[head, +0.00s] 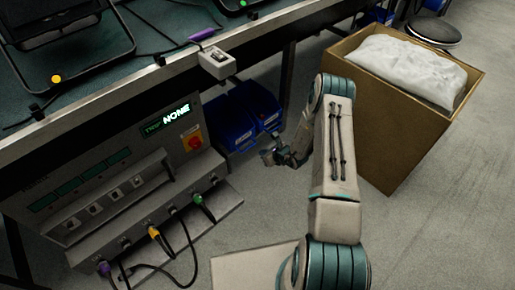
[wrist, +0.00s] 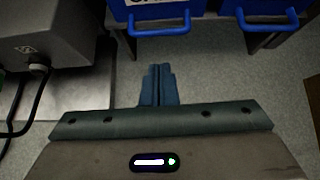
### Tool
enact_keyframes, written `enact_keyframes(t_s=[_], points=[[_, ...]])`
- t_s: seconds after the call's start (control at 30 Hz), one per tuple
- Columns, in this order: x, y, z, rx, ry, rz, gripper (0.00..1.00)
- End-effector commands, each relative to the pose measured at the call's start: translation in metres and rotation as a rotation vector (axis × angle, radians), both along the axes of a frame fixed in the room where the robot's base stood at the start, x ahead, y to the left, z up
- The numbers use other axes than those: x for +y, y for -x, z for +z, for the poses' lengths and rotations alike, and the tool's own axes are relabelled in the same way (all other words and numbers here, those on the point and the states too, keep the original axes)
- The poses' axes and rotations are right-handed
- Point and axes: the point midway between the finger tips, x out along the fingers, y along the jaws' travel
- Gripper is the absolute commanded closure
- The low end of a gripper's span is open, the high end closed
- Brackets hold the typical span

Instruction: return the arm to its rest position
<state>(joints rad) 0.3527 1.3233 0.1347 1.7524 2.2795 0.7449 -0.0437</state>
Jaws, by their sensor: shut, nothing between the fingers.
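My gripper (wrist: 158,85) shows in the wrist view with its two fingers together and nothing between them. It points toward the floor in front of the blue bins. In the head view my gripper (head: 268,155) is small and partly hidden at the end of my folded arm. It hangs beside the blue bins, to the right of the control panel. My arm rises from the bottom centre, bends, and reaches back to the left.
A cardboard box (head: 400,140) holding a white bag (head: 408,68) stands right of my arm. The control panel (head: 120,185) with plugged cables is at left, under the workbench (head: 165,78). Blue bins (head: 232,122) sit under the bench. Floor at lower right is clear.

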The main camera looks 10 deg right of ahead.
Motion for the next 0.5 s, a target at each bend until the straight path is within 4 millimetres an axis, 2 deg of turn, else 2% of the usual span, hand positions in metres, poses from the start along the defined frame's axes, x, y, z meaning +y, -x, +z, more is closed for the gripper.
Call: enact_keyframes(t_s=[0.03, 0.2, 0.5], points=[[-0.009, 0.008, 0.011, 0.003, 0.002, -0.008, 1.00], [-0.023, 0.027, 0.026, 0.002, 0.002, -0.010, 1.00], [-0.027, 0.036, 0.033, 0.002, 0.002, -0.005, 1.00]])
